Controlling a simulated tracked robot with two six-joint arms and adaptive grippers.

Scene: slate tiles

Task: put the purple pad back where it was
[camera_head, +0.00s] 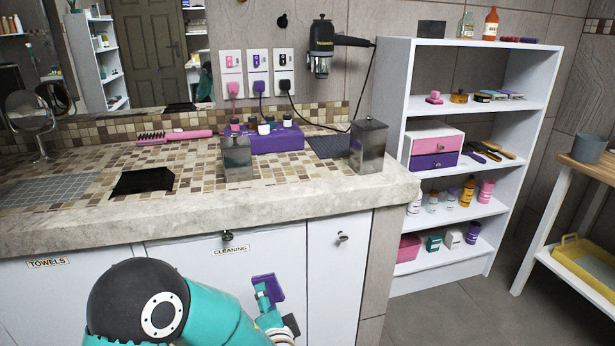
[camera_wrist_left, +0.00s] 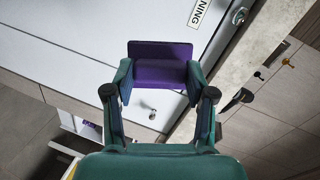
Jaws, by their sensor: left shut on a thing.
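The purple pad (camera_head: 272,287) is in front of the white cabinet doors, below the counter's front edge in the head view. My left gripper (camera_head: 266,297) is shut on it, with the arm coming up from the bottom. In the left wrist view the pad (camera_wrist_left: 160,62) sits between both fingers of the gripper (camera_wrist_left: 160,82), its broad purple face showing. The fingers cover its side edges. My right gripper does not show in either view.
The mosaic counter (camera_head: 300,188) carries a black square (camera_head: 143,182), a grey mat (camera_head: 55,192), metal canisters (camera_head: 369,146), a pink brush (camera_head: 175,136) and a purple bottle holder (camera_head: 277,140). A white shelf (camera_head: 452,110) and wooden stand (camera_head: 590,165) are right. Floor between them is clear.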

